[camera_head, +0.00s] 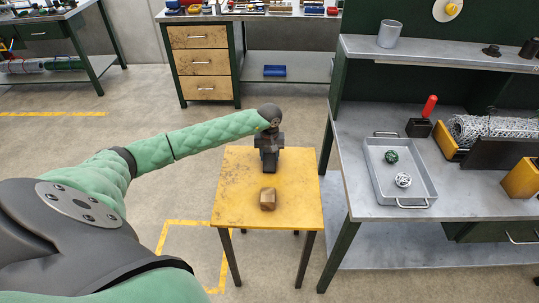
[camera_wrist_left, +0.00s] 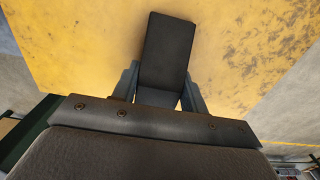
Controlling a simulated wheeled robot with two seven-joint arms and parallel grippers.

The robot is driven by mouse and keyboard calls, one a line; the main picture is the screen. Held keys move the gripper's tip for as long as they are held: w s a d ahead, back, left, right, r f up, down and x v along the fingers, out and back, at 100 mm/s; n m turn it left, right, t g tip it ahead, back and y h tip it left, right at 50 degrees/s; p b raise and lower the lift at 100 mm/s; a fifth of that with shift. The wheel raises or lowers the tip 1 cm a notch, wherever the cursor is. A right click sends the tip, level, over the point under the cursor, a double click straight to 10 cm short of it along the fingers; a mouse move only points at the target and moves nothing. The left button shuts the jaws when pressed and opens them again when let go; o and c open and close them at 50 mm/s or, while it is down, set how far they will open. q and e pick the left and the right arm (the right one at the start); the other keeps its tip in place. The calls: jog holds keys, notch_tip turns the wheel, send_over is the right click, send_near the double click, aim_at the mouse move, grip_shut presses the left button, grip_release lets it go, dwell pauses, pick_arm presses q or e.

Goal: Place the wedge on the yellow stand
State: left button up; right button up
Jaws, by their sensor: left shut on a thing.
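The dark grey wedge (camera_wrist_left: 167,50) is a long block between the fingers of my left gripper (camera_wrist_left: 165,92) in the left wrist view. In the head view my left gripper (camera_head: 270,146) points down over the back part of the yellow stand (camera_head: 236,186), shut on the wedge (camera_head: 270,162). The wedge is over the stand's worn yellow top; I cannot tell whether it touches it. My right gripper is not in view.
A grey workbench (camera_head: 362,203) stands close on the right, with a metal tray (camera_head: 421,186) holding two balls. A drawer bench (camera_head: 203,62) is behind. The stand's front corners are clear.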

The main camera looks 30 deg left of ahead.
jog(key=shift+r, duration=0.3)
pick_arm(q)
jog(key=o, duration=1.1)
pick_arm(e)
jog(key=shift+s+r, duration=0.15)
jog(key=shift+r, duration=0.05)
